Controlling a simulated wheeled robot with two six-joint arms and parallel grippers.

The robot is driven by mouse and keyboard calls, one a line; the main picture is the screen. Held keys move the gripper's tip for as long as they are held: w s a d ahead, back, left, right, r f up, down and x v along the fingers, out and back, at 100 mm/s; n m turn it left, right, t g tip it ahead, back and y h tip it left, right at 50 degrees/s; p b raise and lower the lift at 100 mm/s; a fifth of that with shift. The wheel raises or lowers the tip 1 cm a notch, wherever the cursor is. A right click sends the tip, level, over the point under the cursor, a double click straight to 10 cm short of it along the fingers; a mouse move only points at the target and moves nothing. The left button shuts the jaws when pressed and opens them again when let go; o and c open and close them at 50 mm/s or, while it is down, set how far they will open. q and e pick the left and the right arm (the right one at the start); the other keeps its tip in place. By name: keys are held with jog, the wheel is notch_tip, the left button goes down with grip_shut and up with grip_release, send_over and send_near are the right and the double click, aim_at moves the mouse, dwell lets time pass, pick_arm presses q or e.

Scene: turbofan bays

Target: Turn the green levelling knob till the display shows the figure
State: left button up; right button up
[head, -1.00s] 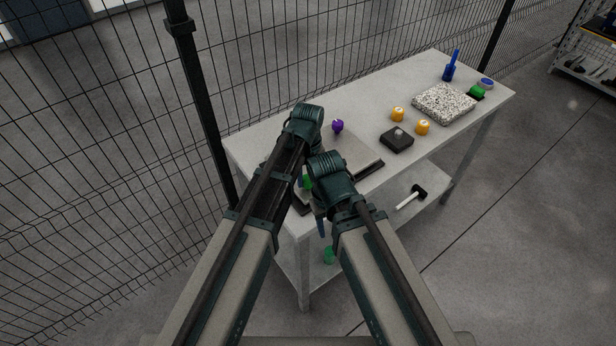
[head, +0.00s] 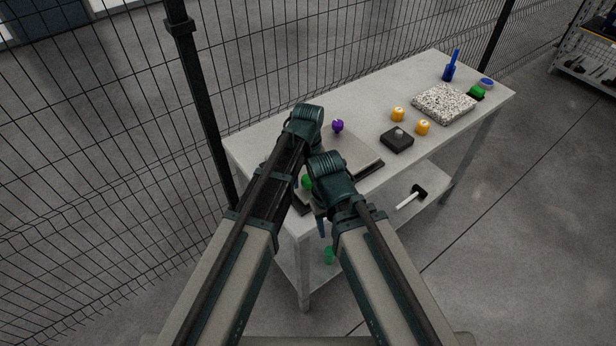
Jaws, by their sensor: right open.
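A green knob (head: 307,182) shows in the gap between my two arms, partly hidden by them. It is by the near left corner of a flat plate device with a dark base (head: 352,155) on the table. No display face or figure can be read; my arms cover that corner. My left gripper (head: 305,120) is over the left part of the table; its wrist shows but its fingers are hidden behind the arm. My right gripper (head: 321,224) points down at the table's near edge, beside the knob, open, with its fingers mostly hidden behind the wrist.
The table (head: 270,128) also bears a purple knob (head: 337,126), a black box (head: 397,140), yellow pieces (head: 423,127), a speckled slab (head: 443,103) and a blue bottle (head: 450,68). A hammer (head: 411,197) and a green item (head: 328,255) are below. A mesh fence (head: 110,130) stands behind.

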aim_at(305, 180)
pick_arm(q)
notch_tip(305, 180, up, 14)
jog(key=p, duration=1.4)
jog(key=shift+f, duration=0.1)
jog(key=s+a+n, duration=0.5)
jog(key=a+n, duration=0.4)
jog(key=n, duration=0.7)
jog(key=s+a+n, duration=0.6)
jog(key=a+n, duration=0.2)
jog(key=n, duration=0.7)
jog(key=s+d+f+m+y+b, duration=0.1)
jog(key=s+d+f+m+b, duration=0.2)
jog(key=d+f+b, duration=0.7)
notch_tip(305, 180, down, 3)
jog(key=s+b, duration=0.2)
jog(key=b, duration=0.1)
jog(key=shift+s+d, duration=0.2)
jog(key=shift+d, duration=0.2)
